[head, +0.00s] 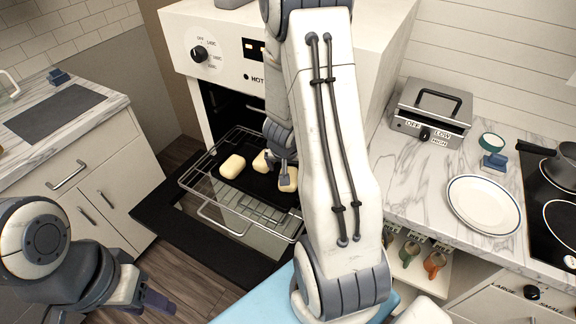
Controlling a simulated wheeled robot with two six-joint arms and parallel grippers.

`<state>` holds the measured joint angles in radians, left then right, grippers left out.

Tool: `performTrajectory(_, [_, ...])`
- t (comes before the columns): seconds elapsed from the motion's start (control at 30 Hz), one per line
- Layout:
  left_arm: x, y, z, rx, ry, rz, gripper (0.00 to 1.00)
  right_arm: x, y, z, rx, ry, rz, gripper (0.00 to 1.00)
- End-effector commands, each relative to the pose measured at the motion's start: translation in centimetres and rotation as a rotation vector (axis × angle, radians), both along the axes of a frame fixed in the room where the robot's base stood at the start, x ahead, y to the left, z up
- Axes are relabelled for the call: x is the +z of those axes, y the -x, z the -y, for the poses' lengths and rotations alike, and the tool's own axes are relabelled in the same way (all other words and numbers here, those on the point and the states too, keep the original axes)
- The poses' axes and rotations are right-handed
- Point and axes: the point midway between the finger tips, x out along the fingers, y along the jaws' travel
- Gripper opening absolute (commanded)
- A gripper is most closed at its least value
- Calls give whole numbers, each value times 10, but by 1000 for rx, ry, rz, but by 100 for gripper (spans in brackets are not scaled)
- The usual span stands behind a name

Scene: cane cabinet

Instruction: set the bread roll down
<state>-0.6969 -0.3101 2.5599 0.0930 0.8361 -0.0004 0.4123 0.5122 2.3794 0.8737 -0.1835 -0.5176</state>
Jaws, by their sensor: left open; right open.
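Three pale bread rolls lie on a dark tray (238,190) on the pulled-out oven rack (205,205). One roll (232,166) is at the left. A second roll (260,163) and a third roll (289,181) are partly hidden by my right gripper and arm. My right gripper (277,172) is open, with its fingers pointing down close to the second and third rolls. I cannot tell whether it touches either. My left gripper (153,301) is open and empty, low at the left in front of the oven door.
The oven door (157,222) is folded down below the rack. My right arm covers much of the oven (220,45). A grill press (432,112), a white plate (484,204) and a pan (562,160) stand on the right counter. The left counter (30,150) is mostly clear.

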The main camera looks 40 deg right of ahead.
Motion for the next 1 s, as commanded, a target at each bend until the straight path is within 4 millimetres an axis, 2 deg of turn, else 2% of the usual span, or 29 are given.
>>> performTrajectory(0.03, [12,0,0,0,0,0,50,15,2,-3,1,0,1,100])
performTrajectory(0.13, [20,0,0,0,0,0,50,27,6,-7,1,0,0,100])
performTrajectory(0.47, [25,0,0,1,0,0,50,36,10,-12,4,-1,1,100])
performTrajectory(0.57, [25,0,0,1,0,0,50,43,1,-31,63,-22,15,100])
performTrajectory(0.67, [25,0,0,1,0,0,50,62,-15,-86,221,-82,40,100])
performTrajectory(0.77, [24,0,0,1,0,0,50,93,-13,-174,480,-170,38,100])
performTrajectory(0.8, [24,0,0,1,0,0,50,106,-1,-212,598,-203,20,100])
performTrajectory(0.87, [24,0,0,1,0,0,50,124,26,-259,771,-240,-25,100])
performTrajectory(0.9, [24,0,0,1,0,0,50,134,48,-284,880,-253,-63,100])
performTrajectory(1.0, [24,0,0,1,0,0,50,155,106,-320,1111,-246,-168,100])
